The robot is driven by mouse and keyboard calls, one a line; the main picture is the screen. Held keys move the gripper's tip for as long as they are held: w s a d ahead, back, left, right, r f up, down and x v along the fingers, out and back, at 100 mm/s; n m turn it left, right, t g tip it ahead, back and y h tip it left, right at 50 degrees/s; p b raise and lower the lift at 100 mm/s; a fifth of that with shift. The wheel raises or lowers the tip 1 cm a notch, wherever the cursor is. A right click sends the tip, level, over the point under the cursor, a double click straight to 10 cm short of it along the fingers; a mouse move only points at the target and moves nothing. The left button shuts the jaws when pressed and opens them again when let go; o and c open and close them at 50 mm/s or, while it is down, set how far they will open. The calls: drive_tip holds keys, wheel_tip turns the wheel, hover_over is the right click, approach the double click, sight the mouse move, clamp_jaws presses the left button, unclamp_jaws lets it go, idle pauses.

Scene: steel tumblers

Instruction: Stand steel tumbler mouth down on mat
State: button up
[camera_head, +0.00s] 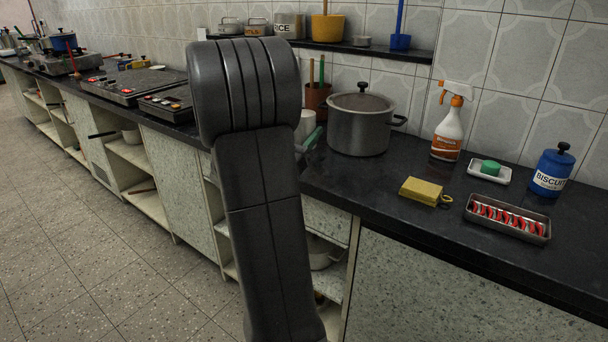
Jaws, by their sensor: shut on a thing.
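My own dark grey arm fills the middle of the head view and hides part of the counter behind it. My gripper does not show; it is out of sight. I cannot make out a steel tumbler or a mat. A pale, rounded thing (305,124) shows partly at the arm's right edge, beside the large pot; I cannot tell what it is. A teal, elongated thing (311,140) slants just below it, also partly hidden.
On the dark counter (400,220) stand a lidded steel pot (360,125), a spray bottle (448,130), a yellow sponge (421,191), a soap dish (489,172), a blue biscuit tin (552,172) and a metal tray (508,219). The counter front right of my arm is clear.

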wheel_tip(320, 180, down, 8)
drive_tip(key=shift+f+b, duration=0.1)
drive_tip(key=shift+b, duration=0.4)
drive_tip(key=shift+b, duration=0.4)
drive_tip(key=o, duration=1.2)
drive_tip(key=shift+o, duration=0.2)
